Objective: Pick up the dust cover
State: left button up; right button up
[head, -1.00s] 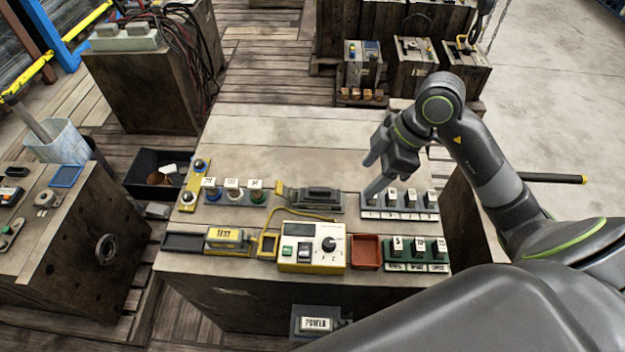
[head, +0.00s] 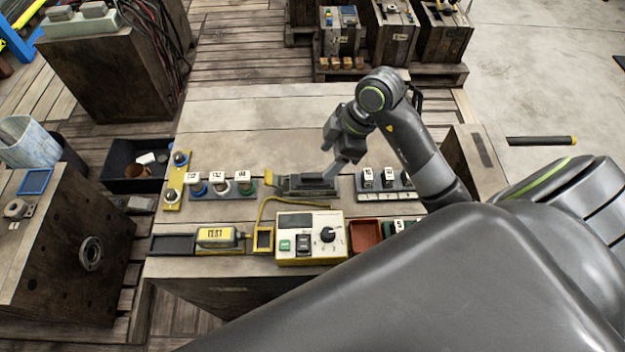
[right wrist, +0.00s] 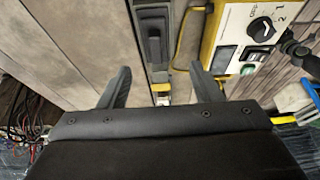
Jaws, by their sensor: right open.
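A dark grey elongated piece, which looks like the dust cover (head: 297,182), sits on a grey holder on the bench, behind the yellow-and-white control box. It also shows in the right wrist view (right wrist: 154,45), lying lengthwise ahead of the fingers. My right gripper (head: 336,174) is open and empty, pointing down over the right end of the holder and partly hiding it. In the right wrist view its two fingers (right wrist: 162,88) stand apart, with the dark piece beyond the gap between them. I cannot tell whether they touch anything. My left gripper is not in view.
The control box (head: 296,254) with a dial is in front, its yellow cable curving beside the holder. Labelled plugs (head: 221,189) stand left; labelled blocks (head: 386,184) stand right, close to my arm. A red tray (head: 364,237) is at the front. The bench's back (head: 250,120) is clear.

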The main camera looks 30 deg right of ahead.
aim_at(315, 174)
jog(key=x, duration=0.3)
jog(key=shift+w+x, duration=0.15)
jog(key=shift+x, duration=1.15)
jog(key=shift+w+x, duration=0.15)
jog(key=shift+x, duration=1.2)
jog(key=shift+d, duration=0.15)
jog(key=shift+c, duration=0.2)
jog(key=c, duration=0.9)
